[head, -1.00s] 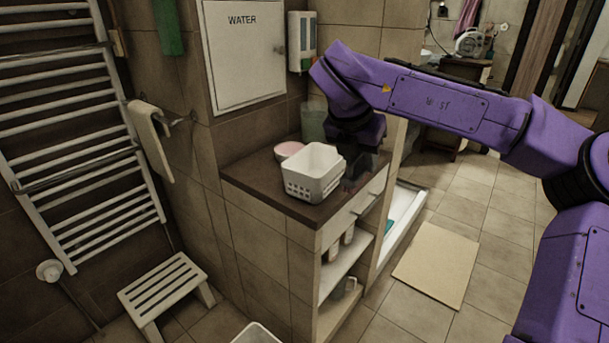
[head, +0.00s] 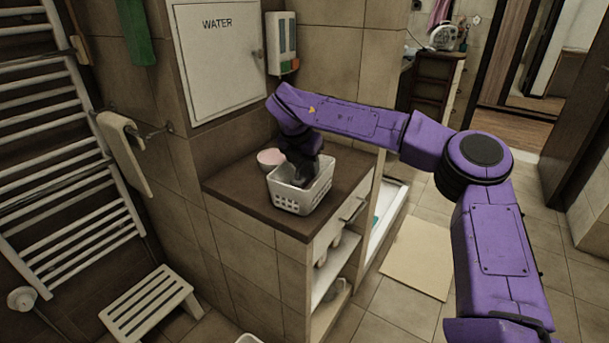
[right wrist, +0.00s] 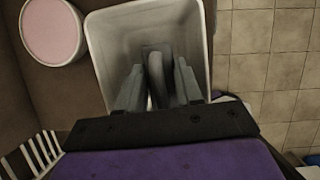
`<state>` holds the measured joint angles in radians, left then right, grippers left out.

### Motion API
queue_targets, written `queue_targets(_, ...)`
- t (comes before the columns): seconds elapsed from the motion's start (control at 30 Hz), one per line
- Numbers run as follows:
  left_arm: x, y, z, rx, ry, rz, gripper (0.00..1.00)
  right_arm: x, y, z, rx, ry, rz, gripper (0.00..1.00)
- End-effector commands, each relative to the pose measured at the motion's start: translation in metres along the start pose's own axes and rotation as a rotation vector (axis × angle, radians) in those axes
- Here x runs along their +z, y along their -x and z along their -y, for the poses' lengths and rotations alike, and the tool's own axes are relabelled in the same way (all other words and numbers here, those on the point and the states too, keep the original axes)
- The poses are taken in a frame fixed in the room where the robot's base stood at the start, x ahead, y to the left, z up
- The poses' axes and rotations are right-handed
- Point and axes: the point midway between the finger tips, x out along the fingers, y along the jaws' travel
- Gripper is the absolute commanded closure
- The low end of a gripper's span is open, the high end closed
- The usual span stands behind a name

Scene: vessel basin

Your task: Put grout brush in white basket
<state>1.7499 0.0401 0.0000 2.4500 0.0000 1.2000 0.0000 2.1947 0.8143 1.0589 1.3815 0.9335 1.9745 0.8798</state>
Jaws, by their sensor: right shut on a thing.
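The white basket (head: 290,196) stands on the dark counter top, and its rim and inside wall show in the right wrist view (right wrist: 108,50). My right gripper (head: 300,180) reaches down over the basket, with its fingers inside the opening. In the right wrist view the gripper (right wrist: 158,85) is closed on a grey rounded thing (right wrist: 158,70), seemingly the grout brush, held between the fingers within the basket's outline. I cannot tell whether it touches the bottom. In the head view the brush is hidden by the gripper and basket. My left gripper is not in view.
A pink-topped round bowl (head: 270,157) sits beside the basket, towards the wall. The brown counter top (head: 235,185) has bare room left of the basket. A white stool (head: 152,303) stands on the floor at left. A towel rack (head: 60,190) lines the left wall.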

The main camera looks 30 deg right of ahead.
Motion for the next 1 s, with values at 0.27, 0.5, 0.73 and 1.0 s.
queue_targets(0.27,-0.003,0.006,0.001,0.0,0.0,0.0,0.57,-0.004,-0.029,-0.009,-0.003,0.002,-0.003,0.89)
queue_targets(0.5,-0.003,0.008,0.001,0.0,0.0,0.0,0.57,-0.01,-0.044,-0.009,0.0,0.0,0.001,0.89)
queue_targets(0.73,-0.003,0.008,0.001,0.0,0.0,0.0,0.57,-0.011,-0.044,-0.009,0.0,0.0,0.001,0.39)
queue_targets(1.0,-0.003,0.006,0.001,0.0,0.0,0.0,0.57,-0.01,-0.034,-0.01,0.002,-0.001,0.002,0.39)
